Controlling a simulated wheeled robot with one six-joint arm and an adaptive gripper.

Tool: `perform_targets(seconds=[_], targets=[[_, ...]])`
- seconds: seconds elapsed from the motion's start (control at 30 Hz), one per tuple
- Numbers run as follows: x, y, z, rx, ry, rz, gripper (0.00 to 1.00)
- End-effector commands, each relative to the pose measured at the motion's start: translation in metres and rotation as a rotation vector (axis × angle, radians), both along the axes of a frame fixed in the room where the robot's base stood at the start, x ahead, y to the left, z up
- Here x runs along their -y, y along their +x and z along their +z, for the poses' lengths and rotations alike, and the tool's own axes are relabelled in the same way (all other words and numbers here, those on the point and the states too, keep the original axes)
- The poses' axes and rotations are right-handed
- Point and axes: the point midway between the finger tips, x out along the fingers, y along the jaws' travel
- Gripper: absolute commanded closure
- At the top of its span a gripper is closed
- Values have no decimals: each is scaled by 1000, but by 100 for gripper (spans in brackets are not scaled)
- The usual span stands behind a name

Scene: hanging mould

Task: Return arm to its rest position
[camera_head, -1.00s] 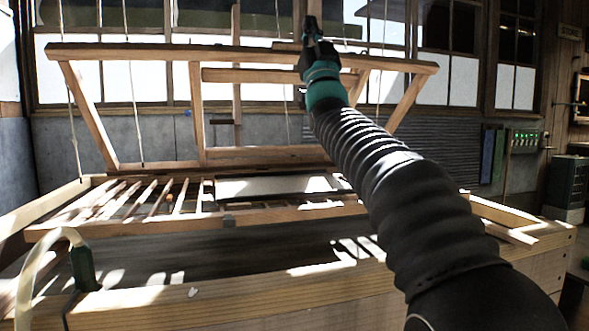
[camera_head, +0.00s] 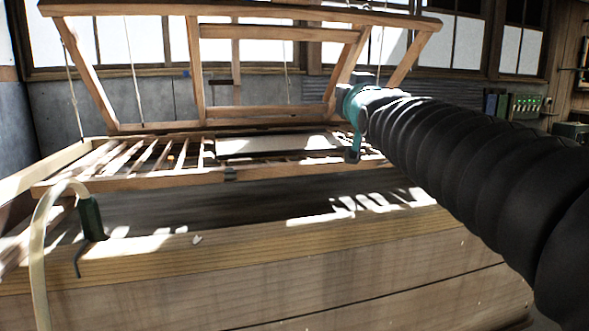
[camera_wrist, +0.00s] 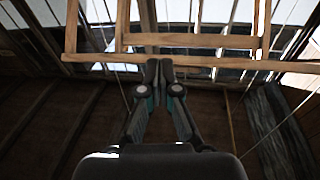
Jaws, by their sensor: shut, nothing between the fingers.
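My gripper (camera_wrist: 159,68) shows in the wrist view with its two fingers together and nothing between them. Behind the fingertips are wooden bars of the raised frame (camera_wrist: 190,40), with roof timbers around. In the head view my arm comes in from the right, and the gripper end lies past the teal wrist joint, mostly hidden behind the arm. The hanging wooden frame (camera_head: 195,75) is tilted up on strings. Below it lies the slatted wooden mould (camera_head: 130,182) over the vat, with a pale panel (camera_head: 270,143) on it.
The wooden vat (camera_head: 250,265) fills the foreground. A pale hose (camera_head: 37,240) with a dark green fitting (camera_head: 91,217) hangs over its front left edge. Strings (camera_head: 131,70) hang near the raised frame. A control panel (camera_head: 523,104) is on the right wall.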

Motion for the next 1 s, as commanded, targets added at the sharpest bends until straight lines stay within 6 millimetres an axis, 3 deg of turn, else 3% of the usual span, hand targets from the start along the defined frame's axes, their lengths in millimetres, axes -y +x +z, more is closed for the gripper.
perform_targets(seconds=[0.03, 0.2, 0.37, 0.6, 0.8, 1.0], targets=[[7, -17, -30, -84, -10, -10, 100], [26, -70, -127, -354, -41, -43, 100], [40, -130, -212, -588, -66, -62, 100], [53, -230, -330, -918, -88, -77, 100], [58, -296, -395, -1117, -97, -78, 100], [60, -321, -418, -1190, -99, -77, 100]])
